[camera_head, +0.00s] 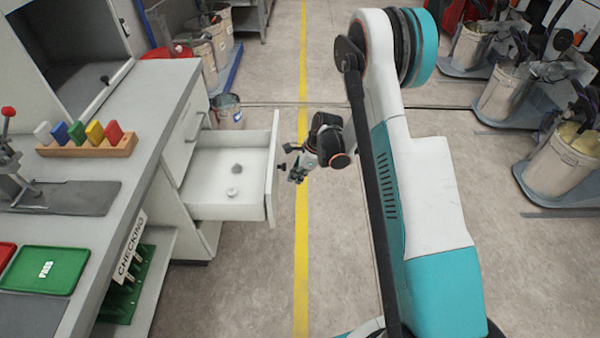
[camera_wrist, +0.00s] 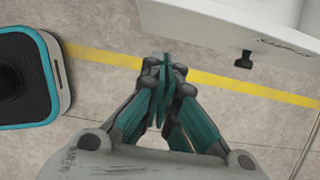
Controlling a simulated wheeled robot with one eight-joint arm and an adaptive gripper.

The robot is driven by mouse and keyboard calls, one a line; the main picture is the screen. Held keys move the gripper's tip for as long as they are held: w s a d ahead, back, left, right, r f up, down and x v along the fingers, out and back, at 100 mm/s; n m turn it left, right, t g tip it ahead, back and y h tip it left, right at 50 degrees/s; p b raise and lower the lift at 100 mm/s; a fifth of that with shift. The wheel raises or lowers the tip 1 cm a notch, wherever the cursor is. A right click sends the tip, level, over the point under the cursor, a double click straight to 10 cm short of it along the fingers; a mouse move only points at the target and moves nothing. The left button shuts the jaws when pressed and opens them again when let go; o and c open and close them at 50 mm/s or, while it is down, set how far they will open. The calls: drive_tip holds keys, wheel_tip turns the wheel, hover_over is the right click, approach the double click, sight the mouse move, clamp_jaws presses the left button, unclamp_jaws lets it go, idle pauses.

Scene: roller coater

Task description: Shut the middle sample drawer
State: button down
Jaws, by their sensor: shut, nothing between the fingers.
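The middle sample drawer (camera_head: 205,205) is pulled out from the white cabinet beneath the workbench. A small white round piece (camera_head: 232,192) and a grey lump (camera_head: 237,169) lie in it. My gripper (camera_head: 296,176) is just outside the drawer's front panel, to its right in the head view. In the wrist view, my gripper (camera_wrist: 165,64) has its fingers together and holds nothing. The drawer's pale front (camera_wrist: 215,22) with a small black handle (camera_wrist: 243,60) shows at upper right, apart from the fingertips in that picture. Whether any part of my gripper touches the drawer is unclear.
The workbench (camera_head: 165,95) stands at left, with a wooden block of coloured pieces (camera_head: 88,146) and a green tray (camera_head: 45,270). A bucket (camera_head: 228,112) stands behind the drawer. Several buckets on trolleys (camera_head: 565,165) line the right. Floor beside the yellow line (camera_head: 302,270) is clear.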

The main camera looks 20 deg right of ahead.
drive_tip(key=shift+w+a+f+b, duration=0.25)
drive_tip(key=shift+a+f+b, duration=0.2)
drive_tip(key=shift+a, duration=0.35)
drive_tip(key=shift+w+a+f+b, duration=0.3)
drive_tip(key=shift+a+f, duration=0.15)
drive_tip(key=shift+a, duration=0.4)
drive_tip(key=shift+w+a+f+b, duration=0.25)
drive_tip(key=shift+a+f+b, duration=0.2)
drive_tip(key=shift+a, duration=0.35)
drive_tip(key=w+a, duration=0.4)
drive_tip(key=a, duration=0.9)
drive_tip(key=w+a, duration=0.4)
drive_tip(key=a, duration=0.9)
drive_tip(key=shift+w+a, duration=0.2)
drive_tip(key=shift+w, duration=0.1)
drive_tip(key=shift+d, duration=0.15)
